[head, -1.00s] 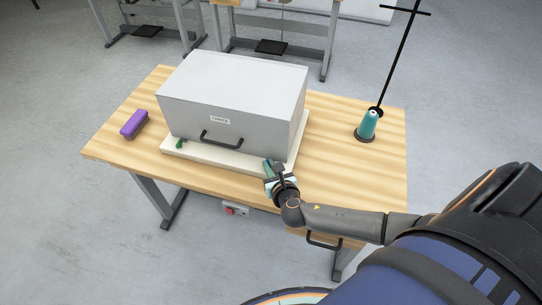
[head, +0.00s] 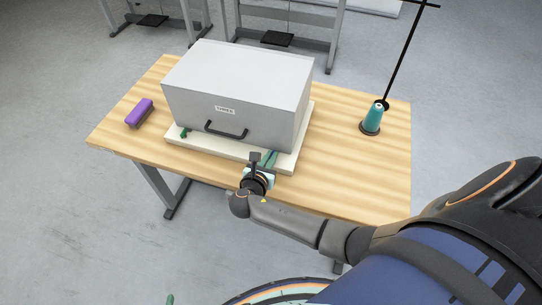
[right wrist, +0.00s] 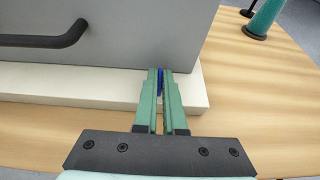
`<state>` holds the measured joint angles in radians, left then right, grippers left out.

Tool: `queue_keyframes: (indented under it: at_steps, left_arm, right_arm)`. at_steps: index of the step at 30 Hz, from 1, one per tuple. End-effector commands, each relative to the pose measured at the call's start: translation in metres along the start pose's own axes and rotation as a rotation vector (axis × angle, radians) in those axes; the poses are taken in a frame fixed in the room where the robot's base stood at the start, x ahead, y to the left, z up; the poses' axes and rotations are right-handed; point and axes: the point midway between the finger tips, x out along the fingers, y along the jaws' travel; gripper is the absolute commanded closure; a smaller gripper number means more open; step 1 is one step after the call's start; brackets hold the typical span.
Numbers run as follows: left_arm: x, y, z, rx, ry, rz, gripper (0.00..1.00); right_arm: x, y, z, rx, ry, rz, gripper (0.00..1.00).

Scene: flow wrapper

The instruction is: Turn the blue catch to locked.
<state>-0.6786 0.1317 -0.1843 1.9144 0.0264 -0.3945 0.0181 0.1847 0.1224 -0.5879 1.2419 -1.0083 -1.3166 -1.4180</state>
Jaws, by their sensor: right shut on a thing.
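The blue catch (right wrist: 160,76) shows in the right wrist view as a small blue piece between my right gripper's green fingertips, at the front of the grey cover's (right wrist: 130,45) base near its right corner. The fingers hide most of it, so I cannot tell which way it is turned. My right gripper (right wrist: 160,74) is shut on it. In the head view, my right gripper (head: 268,158) reaches the front right of the pale base (head: 220,150), and the catch is hidden. A teal tip at the bottom edge may be my left gripper (head: 170,299); its jaw state does not show.
A green catch (head: 184,133) sits at the base's front left. The cover has a black handle (head: 226,130). A purple block (head: 139,113) lies on the table's left. A teal thread cone (head: 372,118) and a black pole stand at right. The table's right front is clear.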

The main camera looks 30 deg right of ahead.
Motion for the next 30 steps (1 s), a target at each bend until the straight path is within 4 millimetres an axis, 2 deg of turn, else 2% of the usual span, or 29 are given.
queue_keyframes:
  at_steps: [12, 13, 21, 30]
  left_arm:
    - [0.0001, -0.0001, -0.0003, 0.000, 0.001, 0.000, 0.13]
    - [0.0001, -0.0001, -0.0003, 0.000, 0.001, 0.000, 0.13]
    - [0.0001, -0.0002, -0.0003, 0.000, 0.001, 0.000, 0.13]
    - [0.0001, -0.0002, -0.0003, 0.000, 0.001, 0.000, 0.13]
  right_arm:
    - [0.0015, 0.0007, 0.0040, 0.007, -0.008, -0.007, 1.00]
    - [0.0016, 0.0006, 0.0041, 0.007, -0.008, -0.007, 0.92]
    - [0.0010, 0.0002, 0.0022, 0.005, -0.005, -0.007, 0.62]
    - [0.0009, 0.0002, 0.0016, 0.004, -0.003, -0.007, 0.62]
